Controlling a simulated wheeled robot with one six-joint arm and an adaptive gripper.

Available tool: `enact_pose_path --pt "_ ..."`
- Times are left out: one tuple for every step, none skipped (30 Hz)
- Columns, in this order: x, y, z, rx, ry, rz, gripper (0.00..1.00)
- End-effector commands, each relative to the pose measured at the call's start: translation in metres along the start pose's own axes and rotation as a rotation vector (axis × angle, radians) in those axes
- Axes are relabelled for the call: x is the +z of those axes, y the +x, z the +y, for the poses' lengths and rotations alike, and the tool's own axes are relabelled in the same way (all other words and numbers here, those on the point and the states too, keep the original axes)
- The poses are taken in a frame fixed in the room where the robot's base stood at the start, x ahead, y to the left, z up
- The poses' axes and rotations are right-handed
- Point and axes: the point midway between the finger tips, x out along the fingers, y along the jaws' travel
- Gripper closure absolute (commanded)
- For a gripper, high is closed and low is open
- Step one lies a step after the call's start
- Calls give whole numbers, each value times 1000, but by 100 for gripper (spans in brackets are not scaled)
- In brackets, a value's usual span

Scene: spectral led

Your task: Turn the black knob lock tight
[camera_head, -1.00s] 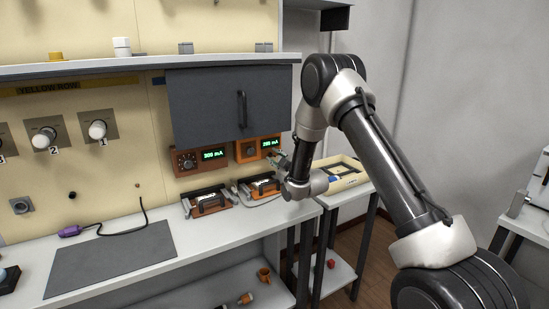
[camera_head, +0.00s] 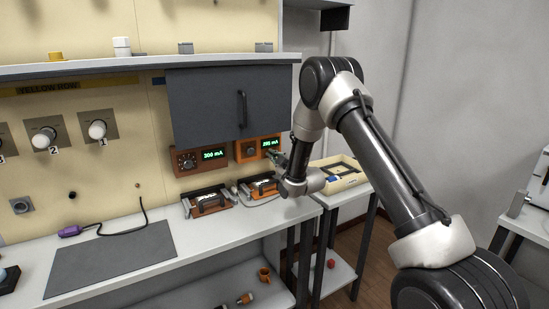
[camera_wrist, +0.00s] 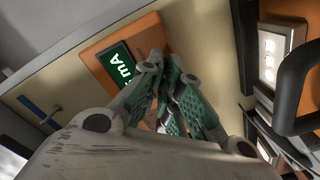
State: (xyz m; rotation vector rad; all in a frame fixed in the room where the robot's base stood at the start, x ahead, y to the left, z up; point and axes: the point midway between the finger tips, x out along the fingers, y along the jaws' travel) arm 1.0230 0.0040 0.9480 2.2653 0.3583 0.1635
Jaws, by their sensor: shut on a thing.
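The right orange control box (camera_head: 240,159) is on the wall below the grey cabinet, with a dark knob (camera_head: 251,150) left of its green display (camera_head: 270,142). My gripper (camera_head: 279,157) is at the box's lower right side. In the wrist view, the gripper (camera_wrist: 163,66) is shut, its green-padded fingers close together against the orange box (camera_wrist: 143,37), beside the display (camera_wrist: 121,68). The black knob lock is mostly hidden between the fingertips.
A left orange control box (camera_head: 186,161) hangs beside it. Two orange-and-black devices (camera_head: 209,203) (camera_head: 262,188) with handles stand on the bench below. A black handle (camera_wrist: 296,85) is close to the right in the wrist view. A tray (camera_head: 343,178) stands at right.

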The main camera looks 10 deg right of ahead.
Motion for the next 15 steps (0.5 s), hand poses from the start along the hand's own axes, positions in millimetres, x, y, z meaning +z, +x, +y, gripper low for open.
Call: enact_pose_path --pt "0 0 0 -1 12 0 100" --pt "0 0 0 -1 23 0 100" --pt "0 0 0 -1 38 0 100" --pt "0 0 0 -1 53 0 100" --pt "0 0 0 -1 68 0 100" --pt "0 0 0 -1 92 0 100" --pt "0 0 0 -1 112 0 100" --pt "0 0 0 -1 132 0 100" --pt "0 0 0 -1 163 0 100" --pt "0 0 0 -1 188 -1 100" --pt "0 0 0 -2 214 -1 100" --pt "0 0 1 -2 250 -1 100" --pt "0 0 1 -2 278 -1 100" --pt "0 0 1 -2 306 -1 100" --pt "0 0 1 -2 344 -1 100"
